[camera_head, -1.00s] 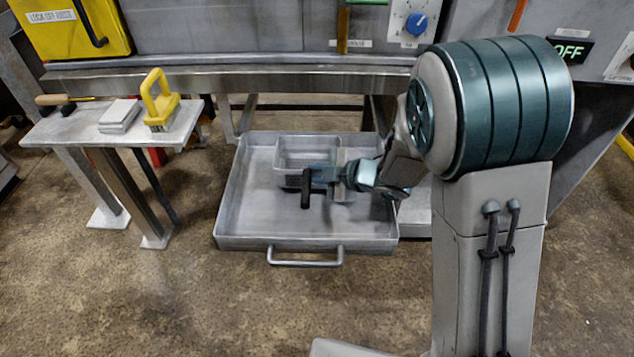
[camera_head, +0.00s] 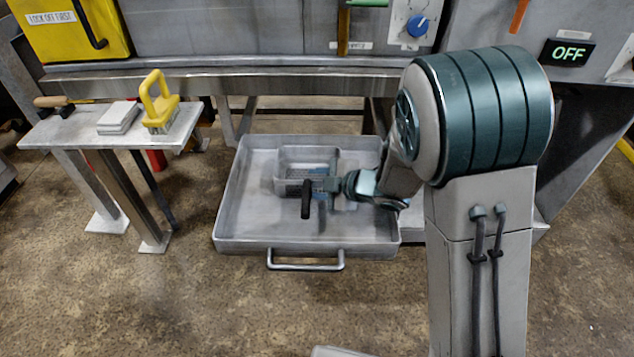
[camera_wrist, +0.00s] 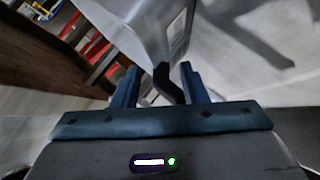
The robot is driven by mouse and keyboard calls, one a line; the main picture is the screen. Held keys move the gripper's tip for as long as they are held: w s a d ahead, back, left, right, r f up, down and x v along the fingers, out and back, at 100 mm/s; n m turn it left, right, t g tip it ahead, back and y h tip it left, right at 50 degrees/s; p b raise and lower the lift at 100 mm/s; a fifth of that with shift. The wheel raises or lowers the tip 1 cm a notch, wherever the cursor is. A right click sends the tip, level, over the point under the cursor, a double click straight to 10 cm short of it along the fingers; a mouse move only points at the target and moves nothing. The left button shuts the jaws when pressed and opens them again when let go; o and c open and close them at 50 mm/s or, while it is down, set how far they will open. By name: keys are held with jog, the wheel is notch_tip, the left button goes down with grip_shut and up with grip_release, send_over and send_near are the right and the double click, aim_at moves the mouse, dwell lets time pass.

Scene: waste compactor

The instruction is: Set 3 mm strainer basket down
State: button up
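The strainer basket (camera_head: 284,185) is a small grey rectangular basket with a perforated bottom and a black handle (camera_head: 306,200) at its near side. It sits inside the large metal tray, toward the back; exact contact with the tray floor is hard to see. My gripper (camera_head: 322,187) is just right of the handle. In the wrist view, my gripper (camera_wrist: 160,88) has its fingers apart, with the black handle (camera_wrist: 168,82) between them, closer to the right finger, and a gap on the left. The basket wall (camera_wrist: 145,28) is beyond it.
The tray (camera_head: 240,225) has low walls and a front pull bar (camera_head: 305,264); its front and left floor is bare. The compactor bench edge (camera_head: 230,82) runs behind.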

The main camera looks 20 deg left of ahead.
jog(key=d+r+m+t+h+p, duration=0.1)
jog(key=d+r+m+h, duration=0.3)
jog(key=d, duration=0.5)
jog(key=s+d+r+m+t+h+p, duration=0.1)
jog(key=d+r+m+h, duration=0.3)
jog(key=d, duration=0.6)
jog(key=d+r+m+t+h+p, duration=0.1)
jog(key=d+r+m+t+h, duration=0.15)
jog(key=d+m, duration=0.5)
jog(key=s+d+m+g, duration=0.2)
jog(key=s+m+g, duration=0.6)
jog(key=s, duration=1)
jog(key=shift+d+r+h, duration=0.3)
jog(key=shift+r+h, duration=0.05)
jog(key=shift+r, duration=0.1)
